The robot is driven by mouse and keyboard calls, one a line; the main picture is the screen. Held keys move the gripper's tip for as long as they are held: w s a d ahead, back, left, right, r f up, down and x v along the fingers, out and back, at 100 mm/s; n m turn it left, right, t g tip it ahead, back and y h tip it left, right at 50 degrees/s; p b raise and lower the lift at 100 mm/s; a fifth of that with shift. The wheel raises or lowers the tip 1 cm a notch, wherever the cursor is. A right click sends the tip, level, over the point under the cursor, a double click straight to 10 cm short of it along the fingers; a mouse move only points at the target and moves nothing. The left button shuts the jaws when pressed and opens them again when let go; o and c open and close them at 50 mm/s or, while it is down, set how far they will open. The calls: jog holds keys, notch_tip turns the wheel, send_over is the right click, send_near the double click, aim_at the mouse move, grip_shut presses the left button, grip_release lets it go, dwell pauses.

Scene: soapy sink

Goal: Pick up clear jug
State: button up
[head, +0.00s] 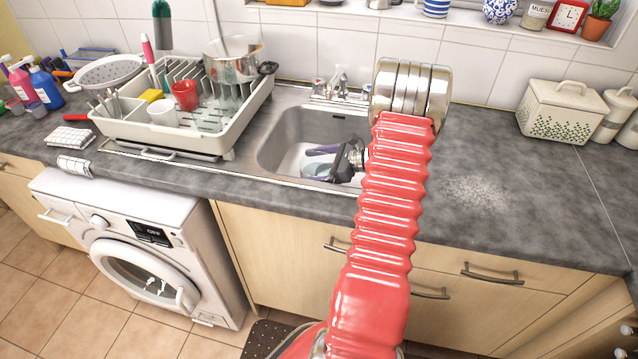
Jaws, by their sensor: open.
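My gripper (341,163) is dark and hangs over the right part of the sink (290,137), partly hidden behind my red ribbed arm. It is open, and I see nothing held in it. In the sink, close to the left of the gripper, lies a bluish see-through item (318,170), perhaps the clear jug, beside a purple item (322,150). The gripper and the sink wall cover part of these, so I cannot tell their full shape or whether the gripper touches them.
A cream dish rack (222,136) with a steel pot (234,62), a red cup (186,95) and a white cup (162,111) stands left of the sink. The tap (340,84) is behind it. Right of my arm, the grey counter (490,150) is mostly clear, before a cream bin (562,110).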

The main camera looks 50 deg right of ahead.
jog(key=shift+c, duration=0.5)
jog(key=c, duration=1.8)
